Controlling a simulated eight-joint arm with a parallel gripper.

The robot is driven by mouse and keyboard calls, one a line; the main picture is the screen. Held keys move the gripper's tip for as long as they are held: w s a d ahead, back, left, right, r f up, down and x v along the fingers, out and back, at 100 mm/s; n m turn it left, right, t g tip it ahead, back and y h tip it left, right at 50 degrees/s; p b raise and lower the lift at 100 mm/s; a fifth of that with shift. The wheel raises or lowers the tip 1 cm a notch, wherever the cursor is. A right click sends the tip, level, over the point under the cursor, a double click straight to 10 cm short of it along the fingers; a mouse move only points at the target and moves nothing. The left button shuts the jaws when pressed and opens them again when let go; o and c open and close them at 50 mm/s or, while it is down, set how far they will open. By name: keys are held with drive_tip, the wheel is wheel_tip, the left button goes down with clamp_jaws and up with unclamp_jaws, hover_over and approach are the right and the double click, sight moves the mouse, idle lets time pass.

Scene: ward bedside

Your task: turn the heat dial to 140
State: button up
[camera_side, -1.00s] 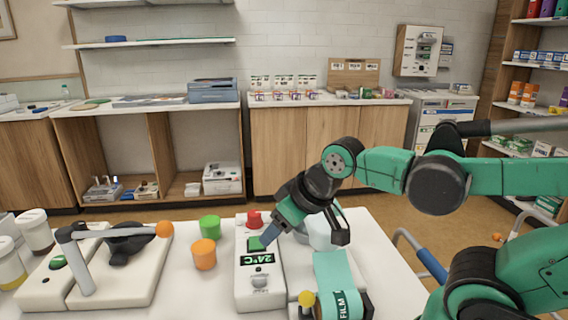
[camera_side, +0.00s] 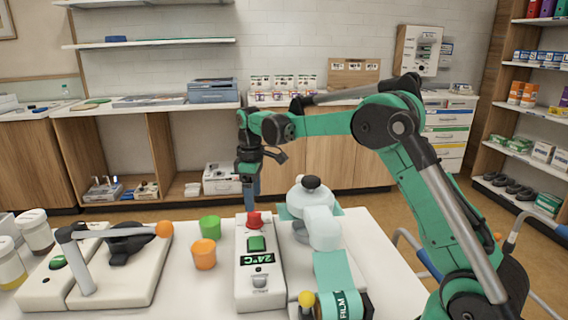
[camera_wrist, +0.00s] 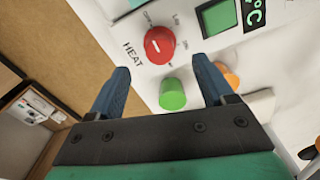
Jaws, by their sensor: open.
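The heat dial (camera_side: 254,219) is a red knob at the far end of a white device (camera_side: 258,290). In the wrist view the red dial (camera_wrist: 159,45) has a white pointer line and sits beside the word HEAT; the scale marks around it are too small to read surely. My gripper (camera_side: 252,192) points down just above and behind the dial. Its blue fingers (camera_wrist: 160,72) are open and empty, apart, with the dial between and beyond their tips in the wrist view.
A green cup (camera_side: 210,227) and an orange cup (camera_side: 204,254) stand left of the device. Right of it are a white apparatus with a black knob (camera_side: 316,215) and a teal FILM roll (camera_side: 333,275). A lever device (camera_side: 130,270) stands further left.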

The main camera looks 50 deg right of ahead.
sight(254, 213)
drive_tip(key=shift+f, duration=2.75)
clamp_jaws()
